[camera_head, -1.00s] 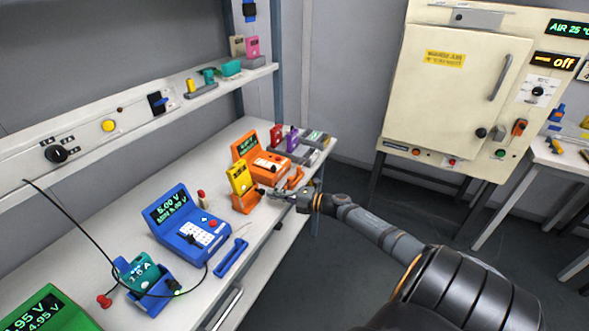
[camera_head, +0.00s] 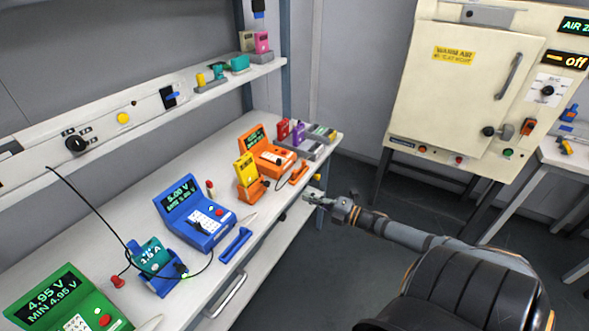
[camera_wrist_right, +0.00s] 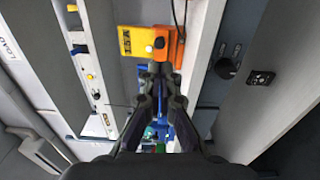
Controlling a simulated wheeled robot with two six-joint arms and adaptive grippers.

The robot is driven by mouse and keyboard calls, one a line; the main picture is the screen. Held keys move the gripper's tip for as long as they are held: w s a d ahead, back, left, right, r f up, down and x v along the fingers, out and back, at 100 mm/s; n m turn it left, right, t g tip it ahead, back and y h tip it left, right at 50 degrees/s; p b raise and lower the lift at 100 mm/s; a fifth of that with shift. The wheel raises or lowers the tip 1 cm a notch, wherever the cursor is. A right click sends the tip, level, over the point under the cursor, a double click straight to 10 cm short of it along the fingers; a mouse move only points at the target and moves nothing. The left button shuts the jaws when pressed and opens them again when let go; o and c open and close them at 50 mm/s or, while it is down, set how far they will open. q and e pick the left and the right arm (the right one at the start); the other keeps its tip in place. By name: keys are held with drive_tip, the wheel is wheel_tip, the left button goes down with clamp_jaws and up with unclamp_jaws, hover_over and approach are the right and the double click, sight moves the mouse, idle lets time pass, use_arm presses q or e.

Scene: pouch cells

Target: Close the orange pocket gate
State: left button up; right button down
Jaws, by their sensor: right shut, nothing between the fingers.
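The orange pocket (camera_head: 252,188) stands on the bench with a yellow cell (camera_head: 246,168) upright in it. An orange bar (camera_head: 298,174), which looks like the gate, lies to the right of the pocket near the bench's front edge. I cannot tell whether it is latched. The orange tester (camera_head: 268,157) stands behind them. My right gripper (camera_head: 308,195) is shut and empty, just off the bench front, apart from the bar and pocket. In the right wrist view the orange pocket (camera_wrist_right: 174,48) and yellow cell (camera_wrist_right: 134,41) appear beyond the fingertips (camera_wrist_right: 160,70). My left gripper is out of view.
A blue tester (camera_head: 197,215), a blue pocket with a teal cell (camera_head: 152,257) and a blue bar (camera_head: 236,245) stand nearer. A green tester (camera_head: 75,300) is at lower left. Grey trays with cells (camera_head: 310,148) sit at the far end. A shelf (camera_head: 140,115) hangs above.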

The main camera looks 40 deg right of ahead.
drive_tip(key=s+a+m+h, duration=0.1)
drive_tip(key=s+a+h, duration=0.1)
drive_tip(key=s+a, duration=0.1)
drive_tip(key=b, duration=0.5)
approach(269, 185)
drive_tip(key=w, duration=0.3)
drive_tip(key=shift+w+a+f+t, duration=0.1)
drive_tip(key=shift+w+a+t, duration=0.05)
drive_tip(key=shift+w+a, duration=0.3)
drive_tip(key=shift+w+a+f+t, duration=0.15)
drive_tip(key=shift+w+a, duration=0.1)
drive_tip(key=shift+w, duration=0.35)
drive_tip(key=shift+x, duration=0.8)
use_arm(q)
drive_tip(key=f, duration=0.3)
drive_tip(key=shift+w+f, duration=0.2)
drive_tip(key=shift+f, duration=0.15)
use_arm(e)
drive_tip(key=shift+r, duration=0.1)
drive_tip(key=shift+s, duration=0.1)
